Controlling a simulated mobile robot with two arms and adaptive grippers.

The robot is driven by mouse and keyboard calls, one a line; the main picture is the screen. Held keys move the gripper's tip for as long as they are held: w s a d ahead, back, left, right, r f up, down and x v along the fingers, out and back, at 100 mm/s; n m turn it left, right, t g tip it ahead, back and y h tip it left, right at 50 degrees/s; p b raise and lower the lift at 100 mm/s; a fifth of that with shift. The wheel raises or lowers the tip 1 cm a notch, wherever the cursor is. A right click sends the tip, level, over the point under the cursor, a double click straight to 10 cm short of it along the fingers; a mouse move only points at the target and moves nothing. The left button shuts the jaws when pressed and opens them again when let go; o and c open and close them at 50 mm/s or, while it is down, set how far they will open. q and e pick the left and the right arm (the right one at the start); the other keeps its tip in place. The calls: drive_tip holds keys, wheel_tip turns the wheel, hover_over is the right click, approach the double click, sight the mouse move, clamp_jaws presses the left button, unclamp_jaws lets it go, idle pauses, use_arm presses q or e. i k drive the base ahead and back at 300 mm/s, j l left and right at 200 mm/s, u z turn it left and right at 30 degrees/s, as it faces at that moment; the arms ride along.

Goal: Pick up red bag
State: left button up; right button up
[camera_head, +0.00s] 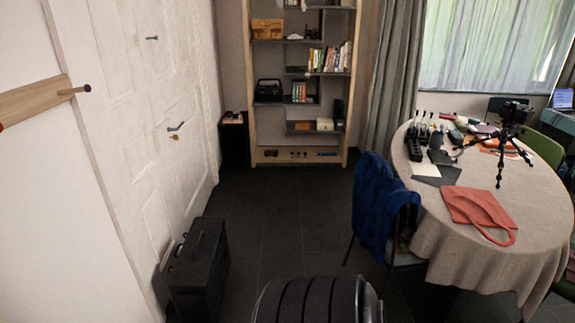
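The red bag (474,207) lies flat on the round table (462,262) at the right of the head view. It is orange-red, and its strap loops toward the table's front edge. Nothing covers the bag. Neither of my grippers shows in this view.
A camera tripod (502,150) stands on the table behind the bag, near radios (414,148) and papers (427,170). A chair with a blue jacket (378,210) stands at the table's left side. A black case (200,262) stands by the white door. Dark floor (290,215) between is clear.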

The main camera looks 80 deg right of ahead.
sight(477, 207)
drive_tip(key=z, duration=3.8)
drive_tip(key=i+j+z, duration=0.3)
drive_tip(key=i+j, duration=0.75)
